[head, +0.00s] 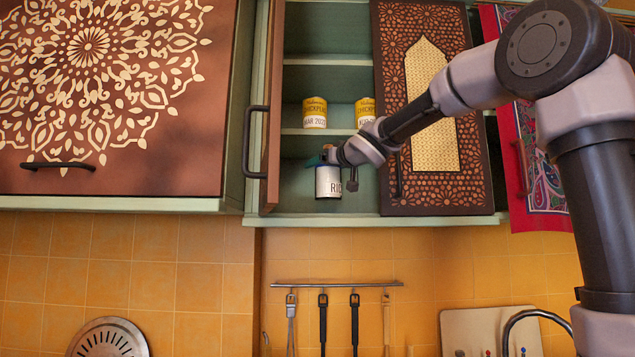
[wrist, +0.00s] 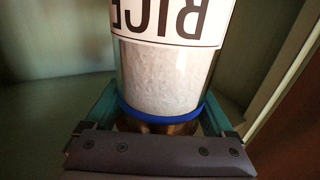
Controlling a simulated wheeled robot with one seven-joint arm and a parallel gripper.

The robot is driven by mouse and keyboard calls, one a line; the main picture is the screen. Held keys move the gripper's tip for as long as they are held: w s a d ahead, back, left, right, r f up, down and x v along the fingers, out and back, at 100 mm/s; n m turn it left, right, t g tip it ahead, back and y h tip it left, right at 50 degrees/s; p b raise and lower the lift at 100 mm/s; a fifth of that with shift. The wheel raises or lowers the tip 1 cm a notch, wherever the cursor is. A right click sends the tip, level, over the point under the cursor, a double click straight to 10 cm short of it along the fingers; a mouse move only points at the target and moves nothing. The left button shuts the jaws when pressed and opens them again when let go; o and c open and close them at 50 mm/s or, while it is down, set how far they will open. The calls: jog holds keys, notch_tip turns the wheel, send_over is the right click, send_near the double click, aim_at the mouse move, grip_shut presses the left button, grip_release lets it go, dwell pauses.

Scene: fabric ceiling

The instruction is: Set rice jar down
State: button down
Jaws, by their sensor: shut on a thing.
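The rice jar (head: 328,183) has a white label reading "RIC" in the head view, and my arm hides part of it. In the wrist view the rice jar (wrist: 165,75) shows pale grains, a blue ring and the label "RICE" upside down. My gripper (wrist: 160,120) is shut on the jar near the blue ring, with a teal finger on each side. In the head view my gripper (head: 318,160) is at the jar's upper part, in the open cupboard's lowest compartment (head: 290,178). The jar looks upright near the cupboard floor; I cannot tell whether it touches it.
Two yellow chickpea cans (head: 314,112) (head: 364,110) stand on the shelf (head: 335,131) above. The open left door (head: 271,110) and the carved right door (head: 432,110) flank the opening. A utensil rail (head: 335,284) hangs below the cupboard.

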aim_at(335, 173)
jog(key=shift+w+a+f, duration=0.45)
jog(key=shift+w+f, duration=0.4)
jog(key=shift+w+a+f, duration=0.45)
jog(key=shift+w+f, duration=0.35)
jog(key=shift+f, duration=0.1)
grip_release()
jog(key=shift+f, duration=0.1)
jog(key=v, duration=1.2)
